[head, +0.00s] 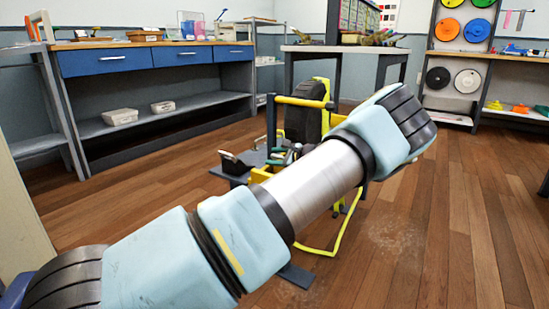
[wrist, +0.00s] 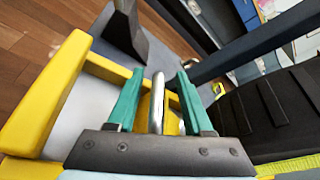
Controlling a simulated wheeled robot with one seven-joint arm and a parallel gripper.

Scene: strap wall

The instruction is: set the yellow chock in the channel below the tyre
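The tyre (head: 303,115) stands upright in a yellow-framed stand in the head view; its black tread (wrist: 268,110) fills the right of the wrist view. My gripper (wrist: 158,76) has two teal fingers, spread apart. A thin grey upright piece (wrist: 157,95) stands between them, with gaps showing on both sides. A yellow part (wrist: 173,118) shows behind it, between the fingers; I cannot tell for sure whether this is the chock. In the head view my arm hides much of the stand and most of my gripper. I cannot make out the channel below the tyre.
A thick yellow bar (wrist: 45,95) lies left of my fingers, and a dark grey upright (wrist: 126,25) rises beyond them. A yellow-green strap (head: 322,248) reaches the floor beside the stand. A blue-drawered bench (head: 112,60) stands at the back left. The wooden floor at right is clear.

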